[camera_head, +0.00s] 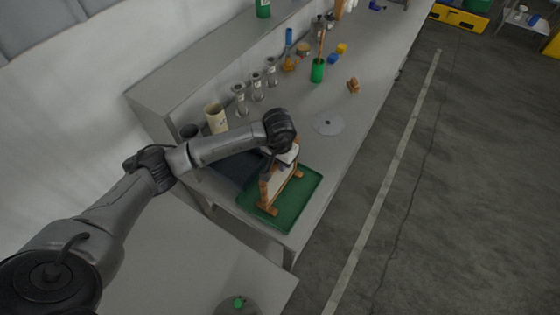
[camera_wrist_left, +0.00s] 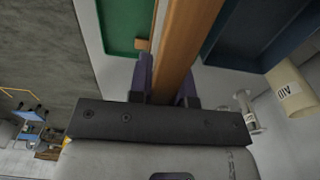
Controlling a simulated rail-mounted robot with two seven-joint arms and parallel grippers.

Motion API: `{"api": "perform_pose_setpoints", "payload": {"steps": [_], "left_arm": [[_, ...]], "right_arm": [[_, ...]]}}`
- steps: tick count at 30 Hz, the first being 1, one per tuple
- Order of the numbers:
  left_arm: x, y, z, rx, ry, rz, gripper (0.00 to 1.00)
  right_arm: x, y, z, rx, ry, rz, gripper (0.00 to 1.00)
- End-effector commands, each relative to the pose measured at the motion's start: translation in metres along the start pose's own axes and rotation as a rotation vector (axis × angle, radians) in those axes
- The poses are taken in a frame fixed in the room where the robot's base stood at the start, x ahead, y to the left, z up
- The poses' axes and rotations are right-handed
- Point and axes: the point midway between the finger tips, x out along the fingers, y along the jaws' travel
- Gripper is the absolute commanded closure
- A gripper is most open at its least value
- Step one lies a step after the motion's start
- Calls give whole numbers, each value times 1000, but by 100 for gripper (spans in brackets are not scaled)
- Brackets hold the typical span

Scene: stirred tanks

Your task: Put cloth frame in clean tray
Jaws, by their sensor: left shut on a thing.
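The cloth frame (camera_head: 279,182), a wooden frame with white cloth and wooden feet, stands upright at the green tray (camera_head: 299,205) near the bench's front end. I cannot tell whether its feet touch the tray floor. My left gripper (camera_head: 285,153) is shut on the frame's top from above. In the left wrist view its wooden bar (camera_wrist_left: 184,45) runs between my fingers (camera_wrist_left: 165,85), with the green tray (camera_wrist_left: 120,25) to the left. A dark blue tray (camera_wrist_left: 245,45) lies to the right; in the head view my arm partly hides it. No label marks either tray as clean. My right gripper is not in view.
A cream cup (camera_head: 216,118) and several glass-and-metal vessels (camera_head: 240,99) stand along the wall side. A grey disc (camera_head: 328,123) lies flat beyond the green tray. A green cup (camera_head: 317,71) and a small orange-brown item (camera_head: 353,85) are farther back.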

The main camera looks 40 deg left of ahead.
Motion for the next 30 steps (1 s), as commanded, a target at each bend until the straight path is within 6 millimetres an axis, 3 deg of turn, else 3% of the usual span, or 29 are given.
{"api": "perform_pose_setpoints", "payload": {"steps": [4, 5, 13, 24, 30], "left_arm": [[4, 0, 0, 0, 0, 0, 100], [4, 0, 0, 0, 0, 0, 80], [2, 0, 0, 0, 0, 0, 56], [-5, 0, -1, 0, 3, 1, 56], [-39, 0, -1, 0, 5, 0, 56]], "right_arm": [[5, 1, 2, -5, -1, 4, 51], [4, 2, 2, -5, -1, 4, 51], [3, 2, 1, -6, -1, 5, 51], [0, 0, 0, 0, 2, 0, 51], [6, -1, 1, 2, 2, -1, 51]]}}
